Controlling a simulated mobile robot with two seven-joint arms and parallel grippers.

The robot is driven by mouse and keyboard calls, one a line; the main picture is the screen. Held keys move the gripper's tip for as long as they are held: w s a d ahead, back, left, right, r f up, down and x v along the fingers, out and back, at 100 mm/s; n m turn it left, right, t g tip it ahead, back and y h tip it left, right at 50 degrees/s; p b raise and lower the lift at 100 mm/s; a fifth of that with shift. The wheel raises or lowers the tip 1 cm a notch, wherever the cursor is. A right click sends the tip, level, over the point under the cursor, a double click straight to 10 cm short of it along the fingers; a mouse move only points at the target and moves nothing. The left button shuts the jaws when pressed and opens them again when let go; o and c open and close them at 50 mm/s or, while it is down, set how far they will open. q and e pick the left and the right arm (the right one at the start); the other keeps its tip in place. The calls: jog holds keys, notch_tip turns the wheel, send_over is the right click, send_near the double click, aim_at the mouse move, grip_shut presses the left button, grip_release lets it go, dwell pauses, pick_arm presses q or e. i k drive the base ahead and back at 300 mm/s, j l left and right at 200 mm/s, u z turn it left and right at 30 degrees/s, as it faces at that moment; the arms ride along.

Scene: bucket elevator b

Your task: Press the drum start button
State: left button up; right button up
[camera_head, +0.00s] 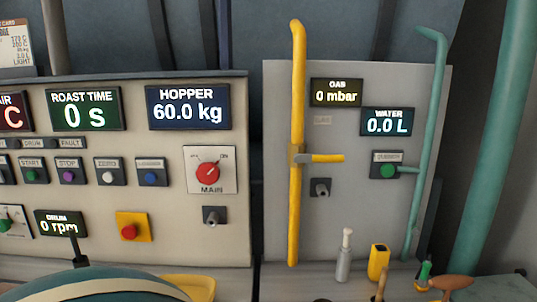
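A green button (31,172) sits under a START label on the beige control panel (120,195), near the left edge. A purple button (69,176) labelled STOP is just to its right. A DRUM display (60,222) below them reads 0 rpm. A small DRUM indicator (34,144) is in the row above the buttons. Neither of my grippers shows in the head view.
A red MAIN switch (208,173) and a red button on a yellow plate (133,227) are farther right. A yellow pipe (297,120) with a lever stands on the grey panel. A dark teal rounded shape (95,287) rises at the bottom left.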

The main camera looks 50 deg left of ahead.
aim_at(32, 176)
jog(key=u, duration=3.1)
